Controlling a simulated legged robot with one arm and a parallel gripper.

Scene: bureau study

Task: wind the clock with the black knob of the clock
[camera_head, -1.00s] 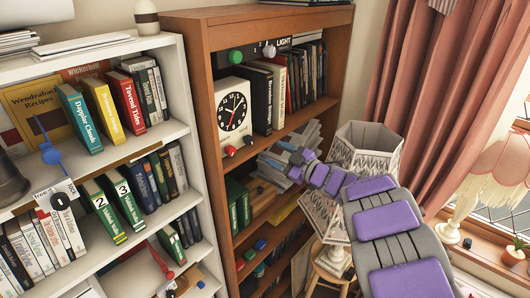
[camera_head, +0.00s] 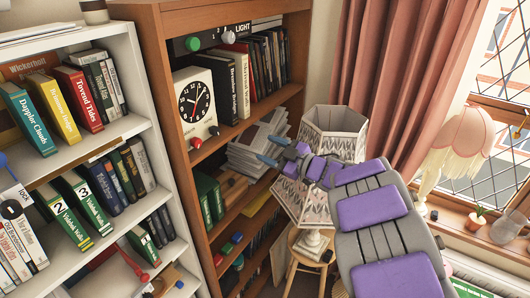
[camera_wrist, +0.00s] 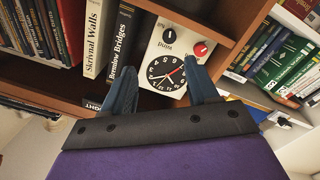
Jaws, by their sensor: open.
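The clock (camera_head: 195,102) is a white box with a round black dial, standing on a shelf of the brown bookcase. Its small black knob (camera_head: 213,130) is below the dial, right of a red knob (camera_head: 196,142). In the wrist view the clock (camera_wrist: 166,72) appears upside down, with the black knob (camera_wrist: 168,35) above the dial and the red knob (camera_wrist: 201,50) to its right. My gripper (camera_head: 266,150) is right of the clock and apart from it. Its two blue fingers (camera_wrist: 164,85) are spread and empty, framing the dial in the wrist view.
Books (camera_head: 240,85) stand right of the clock. A stack of papers (camera_head: 258,145) lies on the shelf below, near my gripper. A hexagonal lampshade (camera_head: 335,130) stands right of the bookcase. A white bookcase (camera_head: 120,70) is on the left.

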